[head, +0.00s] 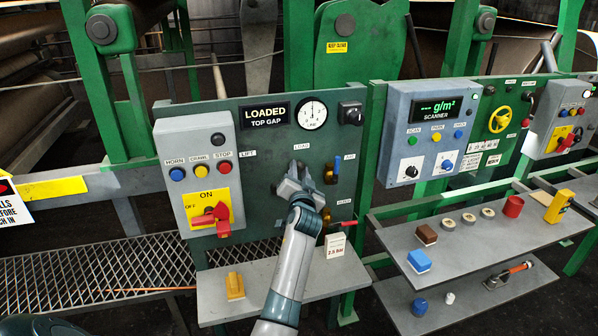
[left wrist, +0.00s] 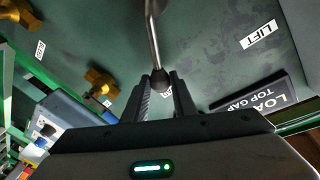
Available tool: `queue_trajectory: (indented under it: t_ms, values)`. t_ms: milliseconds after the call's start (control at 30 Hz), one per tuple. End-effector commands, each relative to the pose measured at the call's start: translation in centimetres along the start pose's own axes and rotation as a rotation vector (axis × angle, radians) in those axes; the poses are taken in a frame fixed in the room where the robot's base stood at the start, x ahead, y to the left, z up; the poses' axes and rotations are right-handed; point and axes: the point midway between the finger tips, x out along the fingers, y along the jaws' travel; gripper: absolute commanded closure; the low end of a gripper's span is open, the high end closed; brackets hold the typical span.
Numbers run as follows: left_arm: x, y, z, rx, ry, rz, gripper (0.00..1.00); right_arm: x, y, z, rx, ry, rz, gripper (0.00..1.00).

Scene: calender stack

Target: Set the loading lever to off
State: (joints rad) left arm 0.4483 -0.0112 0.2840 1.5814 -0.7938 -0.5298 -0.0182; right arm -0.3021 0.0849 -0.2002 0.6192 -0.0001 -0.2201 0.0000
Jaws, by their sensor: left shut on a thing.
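The loading lever (left wrist: 153,38) is a thin metal rod with a dark ball knob on the green panel (head: 262,225). In the left wrist view its knob sits between the fingertips of my left gripper (left wrist: 160,88), which is shut on it. In the head view my left gripper (head: 292,180) is below the LOAD label (head: 301,147) and hides most of the lever. A black sign (head: 265,114) above reads "LOADED TOP GAP". Any off mark for this lever cannot be made out. My right gripper is not in view.
A grey box (head: 198,150) with buttons and a red rotary switch (head: 211,217) stands left of the lever. Brass valves (head: 331,173) are close on the right. A shelf (head: 265,290) below holds a yellow block (head: 235,286) and a white card (head: 336,245).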

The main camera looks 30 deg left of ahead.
Motion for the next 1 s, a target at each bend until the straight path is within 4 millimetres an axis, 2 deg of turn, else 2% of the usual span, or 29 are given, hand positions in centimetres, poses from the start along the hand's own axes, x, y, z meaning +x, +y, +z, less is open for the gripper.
queue_trajectory:
  t_ms: [267,467,667,1000]
  values:
    - [0.0,-0.1,0.1,-0.027,0.006,-0.004,1.00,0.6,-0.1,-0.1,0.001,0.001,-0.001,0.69]
    - [-0.1,-0.7,0.2,-0.106,0.021,-0.017,1.00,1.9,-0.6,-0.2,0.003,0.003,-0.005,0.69]
    - [-0.4,-1.8,0.4,-0.235,0.047,-0.035,1.00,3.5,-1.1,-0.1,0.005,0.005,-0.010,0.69]
    - [-1.0,-4.2,1.2,-0.473,0.095,-0.067,1.00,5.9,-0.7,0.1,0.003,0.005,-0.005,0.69]
